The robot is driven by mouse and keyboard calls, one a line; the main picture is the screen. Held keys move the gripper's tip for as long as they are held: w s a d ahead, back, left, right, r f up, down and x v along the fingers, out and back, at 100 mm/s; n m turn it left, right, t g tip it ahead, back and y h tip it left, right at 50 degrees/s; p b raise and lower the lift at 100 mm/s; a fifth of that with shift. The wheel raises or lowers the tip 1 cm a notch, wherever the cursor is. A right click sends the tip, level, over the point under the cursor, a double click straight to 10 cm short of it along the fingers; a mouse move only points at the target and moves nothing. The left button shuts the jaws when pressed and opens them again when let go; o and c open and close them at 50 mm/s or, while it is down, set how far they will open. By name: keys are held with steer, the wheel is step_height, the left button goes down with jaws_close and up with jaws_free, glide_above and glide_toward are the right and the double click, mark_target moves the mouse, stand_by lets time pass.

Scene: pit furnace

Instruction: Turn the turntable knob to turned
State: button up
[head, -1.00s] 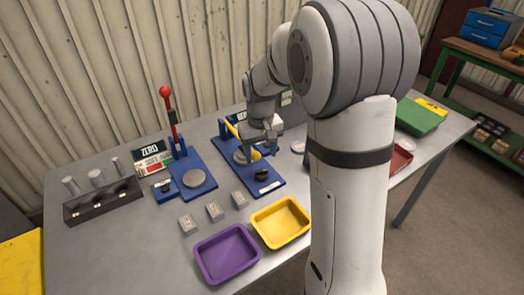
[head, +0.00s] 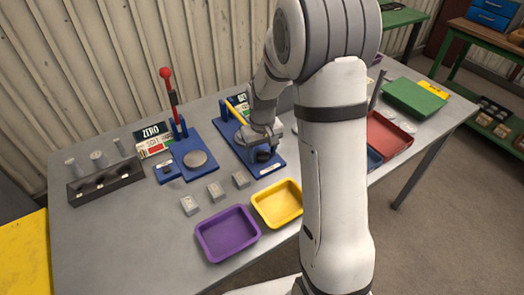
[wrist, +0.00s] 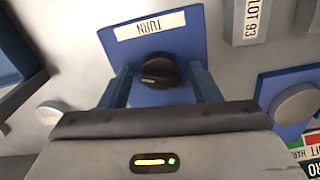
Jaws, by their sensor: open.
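The black turntable knob (wrist: 160,72) sits on a blue base plate (wrist: 187,40) marked TURN in the wrist view. In the head view the knob (head: 263,156) shows just below my gripper (head: 262,146), near the front end of the blue base (head: 276,165). In the wrist view the two blue fingers of my gripper (wrist: 162,80) stand apart, one on each side of the knob, with gaps between. I cannot tell whether the fingertips are level with the knob. My gripper hides most of the middle of the base.
A blue stand with a grey disc (head: 196,159) and a red-knobbed lever (head: 166,73) is to the left. Several grey blocks, a purple tray (head: 228,234) and a yellow tray (head: 276,204) lie in front. A red tray (head: 390,135) and green tray (head: 414,98) are to the right.

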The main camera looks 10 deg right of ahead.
mark_target(262, 152)
steer(key=c, duration=1)
steer(key=shift+m, duration=0.8)
steer(key=o, duration=1)
steer(key=shift+r, duration=0.1)
step_height(262, 152, up, 6)
steer(key=shift+r, duration=0.85)
